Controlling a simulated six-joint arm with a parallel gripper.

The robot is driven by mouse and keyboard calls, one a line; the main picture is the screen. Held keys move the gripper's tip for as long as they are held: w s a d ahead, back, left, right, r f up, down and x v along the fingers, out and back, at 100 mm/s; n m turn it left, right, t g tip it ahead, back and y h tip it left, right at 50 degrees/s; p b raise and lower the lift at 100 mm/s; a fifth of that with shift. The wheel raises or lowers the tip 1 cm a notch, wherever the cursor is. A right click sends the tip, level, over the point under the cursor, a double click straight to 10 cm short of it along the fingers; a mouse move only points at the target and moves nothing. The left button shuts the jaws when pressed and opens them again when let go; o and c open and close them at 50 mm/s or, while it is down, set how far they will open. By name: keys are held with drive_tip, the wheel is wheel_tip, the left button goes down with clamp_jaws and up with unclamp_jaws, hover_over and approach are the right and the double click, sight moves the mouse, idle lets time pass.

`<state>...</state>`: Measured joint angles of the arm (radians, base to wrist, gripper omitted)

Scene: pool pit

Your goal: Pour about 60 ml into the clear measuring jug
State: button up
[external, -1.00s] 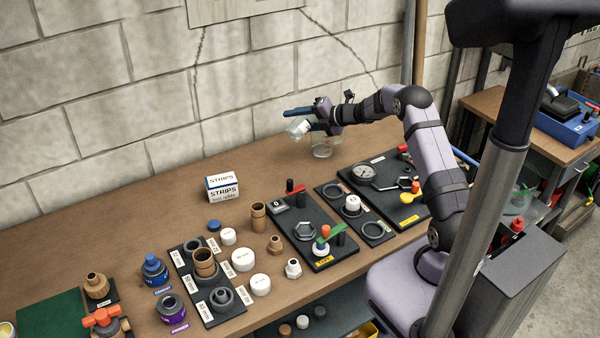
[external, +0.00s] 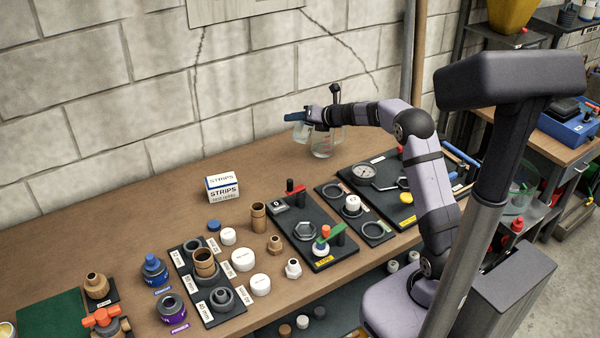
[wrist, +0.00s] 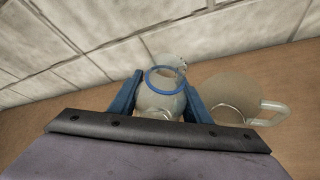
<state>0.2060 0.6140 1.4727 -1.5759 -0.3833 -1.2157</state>
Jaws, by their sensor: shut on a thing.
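The clear measuring jug (external: 322,149) stands on the bench near the wall, with red markings on its side. In the wrist view the jug (wrist: 232,96) is to the right, its handle pointing right. My gripper (external: 297,122) is shut on a clear bottle (external: 301,132) with a blue ring at its neck; the bottle (wrist: 160,103) shows between the blue fingers in the wrist view. The bottle looks near upright, just left of the jug in both views. I cannot tell its liquid level, or whether the jug holds liquid.
A STRIPS box (external: 222,188) stands on the bench, left of the jug. Black boards (external: 318,256) with fittings and a gauge (external: 363,173) lie in front. The block wall (external: 250,90) rises close behind my gripper.

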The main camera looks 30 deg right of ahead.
drive_tip(key=f+n+h+b, duration=0.1)
drive_tip(key=f+b, duration=0.1)
drive_tip(key=b, duration=0.3)
drive_tip(key=a+f+n+t+h+b, duration=0.1)
drive_tip(key=f+b, duration=0.2)
drive_tip(key=b, duration=0.2)
drive_tip(key=f+n+h+b, duration=0.1)
drive_tip(key=f+b, duration=0.2)
drive_tip(key=b, duration=0.2)
drive_tip(key=shift+a+f+n+b, duration=0.1)
drive_tip(key=shift+a+n+b, duration=0.05)
drive_tip(key=shift+n+b, duration=0.2)
idle(0.8)
drive_tip(key=shift+a, duration=0.15)
idle(0.8)
